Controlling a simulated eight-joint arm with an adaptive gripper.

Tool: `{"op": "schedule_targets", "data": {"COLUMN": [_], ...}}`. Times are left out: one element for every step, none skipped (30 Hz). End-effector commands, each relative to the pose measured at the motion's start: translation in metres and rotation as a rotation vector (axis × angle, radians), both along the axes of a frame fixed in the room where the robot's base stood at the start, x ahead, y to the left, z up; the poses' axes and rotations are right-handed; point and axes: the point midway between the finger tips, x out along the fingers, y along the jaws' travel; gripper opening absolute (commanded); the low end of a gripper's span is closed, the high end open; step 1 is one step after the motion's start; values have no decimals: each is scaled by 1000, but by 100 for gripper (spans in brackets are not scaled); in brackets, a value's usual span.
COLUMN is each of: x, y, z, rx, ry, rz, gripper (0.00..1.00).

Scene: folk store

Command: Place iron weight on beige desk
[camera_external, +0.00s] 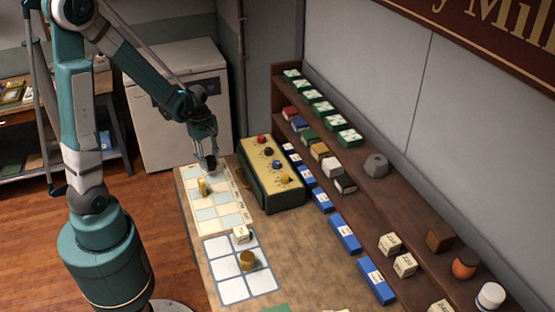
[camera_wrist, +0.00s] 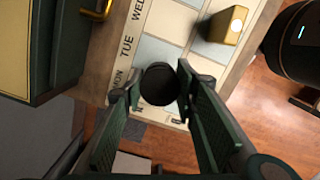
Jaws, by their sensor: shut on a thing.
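My gripper (camera_external: 209,160) is over the far left part of the beige desk (camera_external: 290,240), above the calendar mat. In the wrist view its fingers (camera_wrist: 157,84) are shut on a dark round thing, which looks like the iron weight (camera_wrist: 158,86). The weight is seen end-on, with the mat behind it; I cannot tell its height above the mat. A brass block (camera_external: 202,187) stands on the mat and also shows in the wrist view (camera_wrist: 222,25).
The calendar mat (camera_external: 205,215) and a white grid mat (camera_external: 232,291) lie on the desk. A green box with coloured knobs (camera_external: 270,180) stands right of my gripper. A brass cylinder (camera_external: 247,261) is on the grid mat.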

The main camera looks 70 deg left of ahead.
Motion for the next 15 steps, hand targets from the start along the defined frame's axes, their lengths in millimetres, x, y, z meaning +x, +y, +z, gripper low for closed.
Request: {"op": "schedule_targets", "data": {"x": [0,0,0,0,0,0,0,0,0,0,0,0,0,0,1], "y": [0,0,0,0,0,0,0,0,0,0,0,0,0,0,0], "z": [0,0,0,0,-1,-2,-3,-4,-6,-8,-10,-14,-16,-19,-23], "rx": [0,0,0,0,0,0,0,0,0,0,0,0,0,0,0], "ry": [0,0,0,0,0,0,0,0,0,0,0,0,0,0,0], "rz": [0,0,0,0,0,0,0,0,0,0,0,0,0,0,0], "gripper": [5,5,5,5,5,5,5,5,5,5,5,5,5,5,5]}}
